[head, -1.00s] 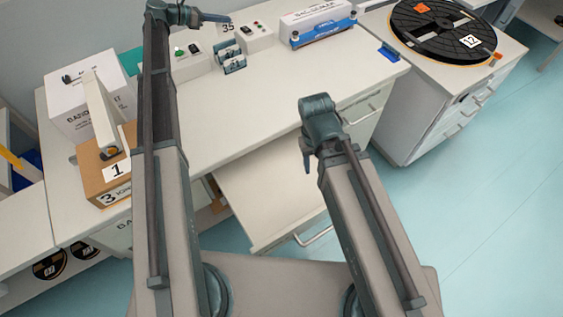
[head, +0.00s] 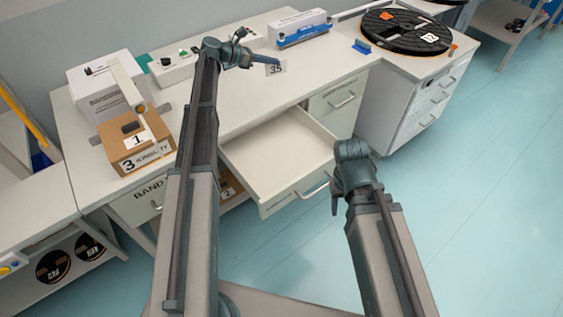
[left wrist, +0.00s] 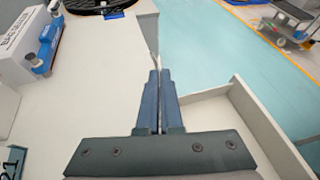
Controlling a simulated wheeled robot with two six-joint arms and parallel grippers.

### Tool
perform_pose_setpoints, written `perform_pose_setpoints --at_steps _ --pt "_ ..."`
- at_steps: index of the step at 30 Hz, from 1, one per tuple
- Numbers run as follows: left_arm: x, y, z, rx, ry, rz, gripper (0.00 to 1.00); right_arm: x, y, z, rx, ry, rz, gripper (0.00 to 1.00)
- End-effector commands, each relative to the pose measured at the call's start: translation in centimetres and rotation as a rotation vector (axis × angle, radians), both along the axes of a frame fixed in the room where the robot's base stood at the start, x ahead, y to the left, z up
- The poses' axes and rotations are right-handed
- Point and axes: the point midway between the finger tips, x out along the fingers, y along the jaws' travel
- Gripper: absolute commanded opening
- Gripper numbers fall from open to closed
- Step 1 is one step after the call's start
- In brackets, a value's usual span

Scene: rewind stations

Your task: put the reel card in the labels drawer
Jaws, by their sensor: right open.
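The reel card (head: 275,69) is a small white card marked 35. My left gripper (head: 262,60) is shut on it and holds it above the worktop. In the left wrist view the shut fingers (left wrist: 159,85) point forward, and the card (left wrist: 153,57) shows as a thin edge at their tips. My right gripper (head: 335,206) is open, low and right of the drawer.
A cardboard box (head: 135,150) and a white box (head: 100,88) stand at the left. A black reel (head: 395,32) lies on the right cabinet. Blue floor is clear at right.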

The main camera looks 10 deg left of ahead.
Motion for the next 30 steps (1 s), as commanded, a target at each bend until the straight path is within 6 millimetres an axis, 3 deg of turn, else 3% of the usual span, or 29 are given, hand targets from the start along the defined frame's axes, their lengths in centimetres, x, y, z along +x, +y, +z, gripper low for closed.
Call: perform_pose_setpoints --at_steps 1,3,9,15,21,30 --pt "-3.2 -1.5 -3.2 0.005 -0.004 0.016 0.0 0.0 0.0 -3.2 0.0 0.0 0.0 0.5" --pt "-6.2 -3.0 -5.6 0.012 -0.011 0.042 0.0 0.0 0.0 -5.6 0.0 0.0 0.0 0.5" --pt "-14.5 -6.4 -12.0 0.033 -0.03 0.122 0.0 0.0 0.0 -11.8 0.0 0.0 0.001 0.5" --pt "-21.6 -8.9 -17.1 0.049 -0.052 0.192 0.0 0.0 0.0 -17.0 0.0 0.0 0.001 0.5" --pt "-26.0 -10.2 -19.9 0.059 -0.066 0.239 0.0 0.0 0.0 -19.9 0.0 0.0 0.001 0.5" --pt "-27.3 -10.6 -20.5 0.063 -0.073 0.257 0.0 0.0 0.0 -20.6 0.0 0.0 0.001 0.5"
